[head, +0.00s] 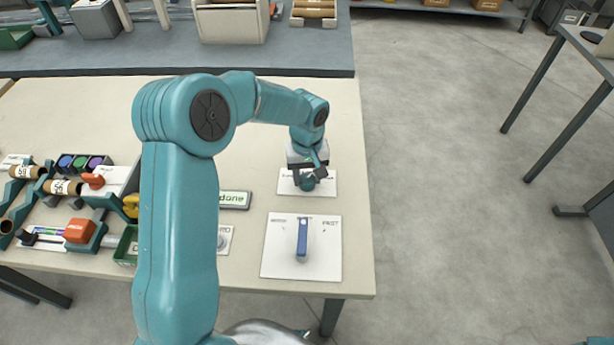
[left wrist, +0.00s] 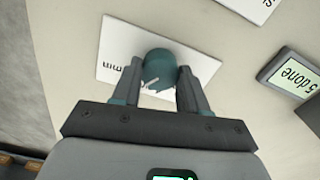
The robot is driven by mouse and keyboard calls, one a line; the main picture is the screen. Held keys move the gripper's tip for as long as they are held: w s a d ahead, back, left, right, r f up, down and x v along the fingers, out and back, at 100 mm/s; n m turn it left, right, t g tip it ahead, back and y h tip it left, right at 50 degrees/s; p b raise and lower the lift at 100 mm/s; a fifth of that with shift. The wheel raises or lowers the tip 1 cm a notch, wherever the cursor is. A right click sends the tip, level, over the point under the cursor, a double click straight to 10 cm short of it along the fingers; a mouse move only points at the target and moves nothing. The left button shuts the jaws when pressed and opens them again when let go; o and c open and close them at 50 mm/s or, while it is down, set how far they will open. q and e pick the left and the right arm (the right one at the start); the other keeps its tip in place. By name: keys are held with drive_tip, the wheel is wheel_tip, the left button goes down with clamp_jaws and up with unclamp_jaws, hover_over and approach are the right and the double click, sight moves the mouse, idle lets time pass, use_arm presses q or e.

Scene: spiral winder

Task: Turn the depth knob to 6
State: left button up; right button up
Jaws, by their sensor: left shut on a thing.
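The depth knob (head: 307,183) is a round teal knob on a white plate (head: 326,184) at the right part of the table. My left gripper (head: 309,174) reaches down over it and is shut on it. In the left wrist view the knob (left wrist: 158,70) sits between the two fingers, with a white pointer mark on its top. The plate's printed scale is mostly hidden or too small to read, so I cannot tell the setting. My right gripper is not in view.
A white panel with a blue lever (head: 302,238) is in front. Rolls and bins crowd the table's left.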

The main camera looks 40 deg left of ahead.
sight(307, 179)
use_arm(q)
drive_tip(key=m, duration=0.5)
drive_tip(key=shift+w+r, duration=0.1)
drive_tip(key=shift+r, duration=0.1)
idle(0.6)
drive_tip(key=o, duration=0.9)
drive_tip(key=shift+c, duration=0.2)
drive_tip(key=shift+o, duration=1)
drive_tip(key=shift+s, duration=0.2)
drive_tip(key=shift+w+b, duration=0.1)
drive_tip(key=shift+b, duration=0.2)
wheel_tip(307, 179, up, 16)
drive_tip(key=shift+r, duration=0.2)
